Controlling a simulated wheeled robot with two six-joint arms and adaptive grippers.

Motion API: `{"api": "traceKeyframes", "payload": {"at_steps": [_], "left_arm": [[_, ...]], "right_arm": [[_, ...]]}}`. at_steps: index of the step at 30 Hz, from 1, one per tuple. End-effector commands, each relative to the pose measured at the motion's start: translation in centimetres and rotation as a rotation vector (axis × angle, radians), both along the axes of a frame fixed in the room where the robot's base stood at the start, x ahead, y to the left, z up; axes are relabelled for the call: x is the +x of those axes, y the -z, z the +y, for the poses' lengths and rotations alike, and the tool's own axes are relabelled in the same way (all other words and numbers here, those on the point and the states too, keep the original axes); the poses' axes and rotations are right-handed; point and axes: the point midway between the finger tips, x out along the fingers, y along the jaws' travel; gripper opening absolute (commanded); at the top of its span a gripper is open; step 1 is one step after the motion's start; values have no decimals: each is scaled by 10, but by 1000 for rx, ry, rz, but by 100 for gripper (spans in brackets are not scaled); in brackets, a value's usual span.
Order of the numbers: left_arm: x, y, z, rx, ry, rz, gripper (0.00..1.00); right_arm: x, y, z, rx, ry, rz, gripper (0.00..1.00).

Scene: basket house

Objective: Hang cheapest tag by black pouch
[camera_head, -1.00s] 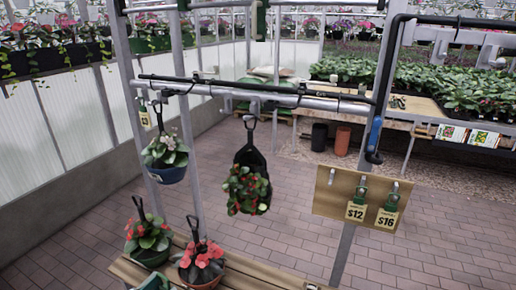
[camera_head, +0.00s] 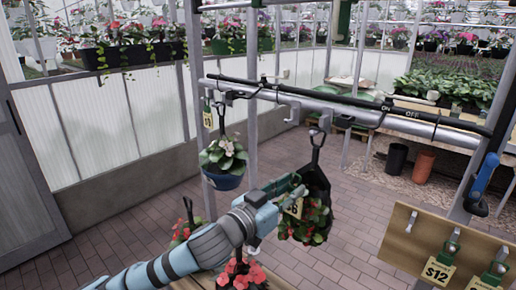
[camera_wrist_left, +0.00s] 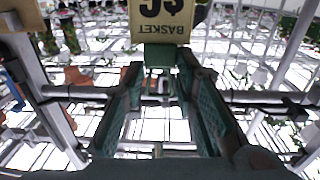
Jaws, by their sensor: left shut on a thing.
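My left gripper (camera_head: 282,198) is shut on a tan price tag (camera_head: 294,208) that reads "6" in the head view. In the left wrist view the tag (camera_wrist_left: 160,22) is upside down, with "BASKET" on it, and its green clip (camera_wrist_left: 159,53) sits between the fingertips. The black pouch (camera_head: 318,180) holds a red-flowered plant and hangs from the rail by its black handle. The gripper and tag are in front of the pouch's left side and partly cover it; I cannot tell whether they touch. My right gripper is not in view.
The grey rail (camera_head: 350,117) has an empty hook (camera_head: 289,108) left of the pouch. A blue pot (camera_head: 223,165) and a small tag (camera_head: 208,117) hang further left. A wooden board (camera_head: 400,250) at right has an empty peg, a "$12" tag (camera_head: 438,270) and another tag (camera_head: 487,275).

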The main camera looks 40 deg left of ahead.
Motion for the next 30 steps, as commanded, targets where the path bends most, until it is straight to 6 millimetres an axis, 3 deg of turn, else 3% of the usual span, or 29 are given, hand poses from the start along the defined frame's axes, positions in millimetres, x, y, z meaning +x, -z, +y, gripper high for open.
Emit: {"api": "traceKeyframes", "payload": {"at_steps": [3,6,9,14,19,30], "left_arm": [[4,-49,49,0,-196,-15,11],[-1,-77,78,-7,-316,-11,11],[-5,-91,93,-8,-377,-5,11],[1,-96,97,-14,-392,0,11],[23,-95,96,-14,-390,3,11],[70,-90,98,-9,-391,1,11]], "right_arm": [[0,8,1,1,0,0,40],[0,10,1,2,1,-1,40],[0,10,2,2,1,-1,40],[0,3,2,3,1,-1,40],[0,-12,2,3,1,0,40],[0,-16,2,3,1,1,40]]}}
